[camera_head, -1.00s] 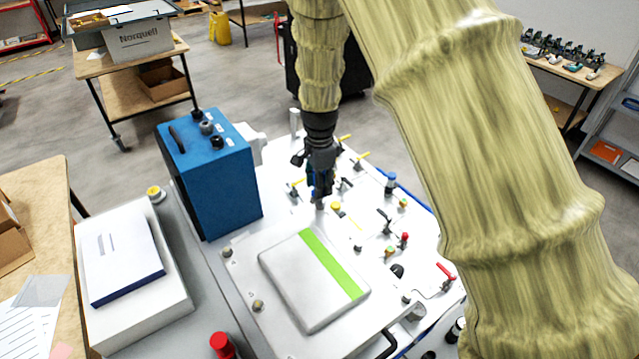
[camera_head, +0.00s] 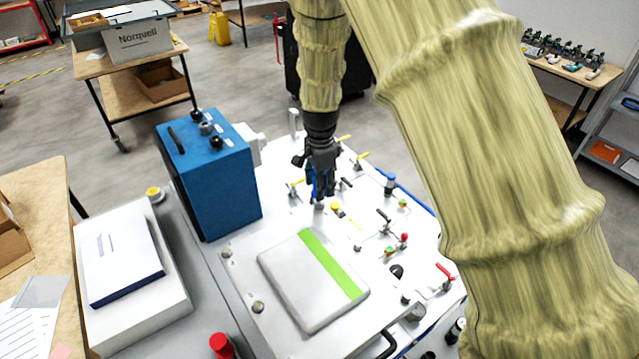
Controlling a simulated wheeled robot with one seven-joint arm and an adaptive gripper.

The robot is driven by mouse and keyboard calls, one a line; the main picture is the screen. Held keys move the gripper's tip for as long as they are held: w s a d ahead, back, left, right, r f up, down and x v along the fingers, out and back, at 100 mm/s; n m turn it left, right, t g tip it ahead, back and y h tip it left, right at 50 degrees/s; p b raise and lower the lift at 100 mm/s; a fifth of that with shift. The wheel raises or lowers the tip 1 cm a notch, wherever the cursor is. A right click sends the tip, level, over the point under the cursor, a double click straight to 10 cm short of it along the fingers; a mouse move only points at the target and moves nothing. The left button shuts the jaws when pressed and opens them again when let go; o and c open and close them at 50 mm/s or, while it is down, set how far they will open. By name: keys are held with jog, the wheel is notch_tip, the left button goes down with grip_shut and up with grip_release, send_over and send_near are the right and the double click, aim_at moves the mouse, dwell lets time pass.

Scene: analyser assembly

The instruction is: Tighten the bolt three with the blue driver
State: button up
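My gripper (camera_head: 319,178) points down over the far corner of the grey plate in the head view. It appears shut on the blue driver (camera_head: 316,187), a small dark-blue body mostly hidden between the fingers. The driver's lower end is at or just above a small grey bolt-like post (camera_head: 319,205); I cannot tell whether they touch. Other bolt heads show at the plate's left corner (camera_head: 227,253), near corner (camera_head: 258,307) and right corner (camera_head: 406,299). No readable numbers mark which is bolt three. A silver cover with a green stripe (camera_head: 295,280) lies on the plate.
A tall blue box (camera_head: 212,175) stands left of the gripper. Toggle clamps with yellow and red handles (camera_head: 446,272) crowd the white bench on the right. A red knob (camera_head: 222,346) is at the front. A white box (camera_head: 125,255) lies left. My arm covers the right side.

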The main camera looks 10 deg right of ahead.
grip_shut()
jog(key=shift+r, duration=0.2)
jog(key=shift+w+r, duration=0.2)
jog(key=shift+r, duration=0.1)
jog(key=shift+s+r, duration=0.25)
jog(key=shift+r, duration=0.45)
jog(key=shift+w+r, duration=0.15)
jog(key=shift+r, duration=1.7)
